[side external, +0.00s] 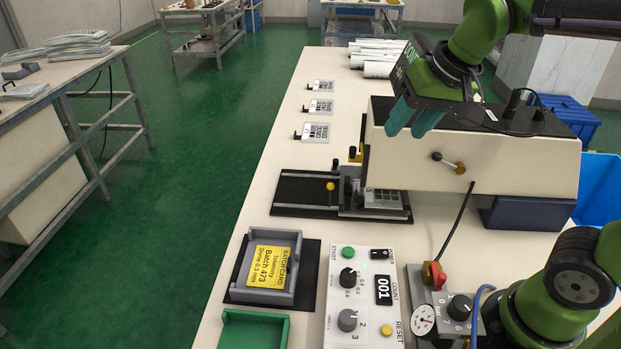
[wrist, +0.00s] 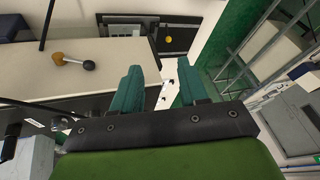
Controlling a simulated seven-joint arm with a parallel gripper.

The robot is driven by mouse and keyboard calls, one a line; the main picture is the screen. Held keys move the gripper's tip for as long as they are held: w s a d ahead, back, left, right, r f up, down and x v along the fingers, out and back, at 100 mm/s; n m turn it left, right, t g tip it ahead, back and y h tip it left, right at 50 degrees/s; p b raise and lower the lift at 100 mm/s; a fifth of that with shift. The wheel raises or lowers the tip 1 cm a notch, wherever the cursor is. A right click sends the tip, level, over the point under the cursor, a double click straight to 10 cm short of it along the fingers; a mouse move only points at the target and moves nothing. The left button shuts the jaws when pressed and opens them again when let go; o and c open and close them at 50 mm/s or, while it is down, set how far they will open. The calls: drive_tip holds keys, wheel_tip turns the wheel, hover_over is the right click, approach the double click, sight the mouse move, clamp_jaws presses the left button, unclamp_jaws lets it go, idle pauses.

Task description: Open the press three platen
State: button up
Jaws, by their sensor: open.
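The beige press (side external: 470,160) stands on the right of the bench. A lever with a black and an orange knob (side external: 448,163) is on its side; these knobs also show in the wrist view (wrist: 72,61). A dark slide base (side external: 300,190) with a yellow knob (side external: 330,186) runs out to the left under the press. A grey keypad piece (side external: 382,199) sits under the press head. Which part is the platen I cannot tell for sure. My gripper (side external: 412,118) is open and empty, its teal fingers above the front of the press; it also shows in the wrist view (wrist: 159,88).
A control panel (side external: 362,300) with dials, a green button and a 001 counter lies in front. Left of it are a grey tray (side external: 288,290) with a yellow batch card and a green tray (side external: 254,330). A red knob (side external: 433,275) stands near the right. Three keypad films lie farther back.

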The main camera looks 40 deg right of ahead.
drive_tip(key=w+r+m+g+h, duration=0.2)
drive_tip(key=w+m+h, duration=0.1)
drive_tip(key=w, duration=0.7)
drive_tip(key=m+g+h, duration=0.2)
drive_tip(key=m+g, duration=0.1)
drive_tip(key=m, duration=0.7)
hover_over(335, 160)
drive_tip(key=a, duration=0.7)
wheel_tip(335, 160, down, 12)
drive_tip(key=x, duration=1.7)
drive_tip(key=shift+a, duration=0.1)
drive_tip(key=shift+c, duration=0.4)
clamp_jaws()
